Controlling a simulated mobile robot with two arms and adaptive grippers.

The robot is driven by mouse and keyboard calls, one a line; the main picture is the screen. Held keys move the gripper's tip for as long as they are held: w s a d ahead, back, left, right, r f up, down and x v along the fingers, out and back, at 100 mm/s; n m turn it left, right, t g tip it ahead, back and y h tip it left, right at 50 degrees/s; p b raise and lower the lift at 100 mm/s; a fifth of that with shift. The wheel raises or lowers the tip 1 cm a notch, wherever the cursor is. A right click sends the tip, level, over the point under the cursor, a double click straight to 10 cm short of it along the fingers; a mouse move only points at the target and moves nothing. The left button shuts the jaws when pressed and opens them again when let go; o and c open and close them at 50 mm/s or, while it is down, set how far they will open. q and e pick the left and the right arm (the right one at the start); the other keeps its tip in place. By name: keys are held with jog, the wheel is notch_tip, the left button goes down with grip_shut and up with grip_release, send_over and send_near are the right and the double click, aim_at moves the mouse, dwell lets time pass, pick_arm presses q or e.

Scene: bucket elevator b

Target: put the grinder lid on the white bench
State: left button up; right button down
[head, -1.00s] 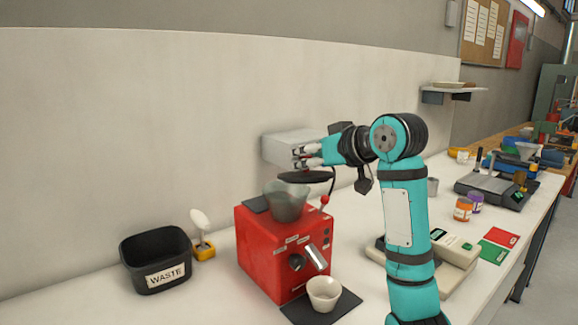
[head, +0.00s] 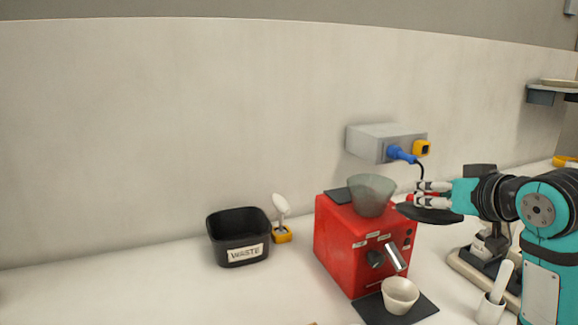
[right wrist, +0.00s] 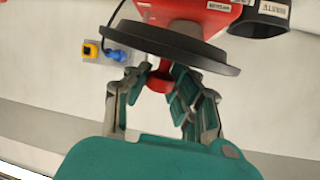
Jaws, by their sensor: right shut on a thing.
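The grinder lid (head: 428,214) is a black disc. My left gripper is out of view.
A black waste bin (head: 240,236) and a yellow-based brush-like tool (head: 281,233) stand left of the grinder. A white cup (head: 400,293) sits on a dark mat in front. A socket box (head: 375,145) is on the wall. The bench's left is clear.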

jog(key=shift+m+h, duration=0.7)
jog(key=shift+h, duration=0.1)
jog(key=a+f, duration=0.1)
jog(key=s+a+f+p, duration=0.1)
jog(key=f, duration=0.1)
jog(key=a+f, duration=0.1)
jog(key=f, duration=0.1)
jog(key=shift+s+a+p, duration=0.15)
jog(key=shift+a+p, duration=0.2)
jog(key=shift+p, duration=0.05)
jog(key=s+a+f+m+h+p, duration=0.1)
jog(key=s+a+f, duration=0.3)
jog(key=shift+s+a+p, duration=0.2)
jog(key=shift+s+p, duration=0.1)
jog(key=shift+s, duration=0.1)
jog(key=shift+f, duration=0.1)
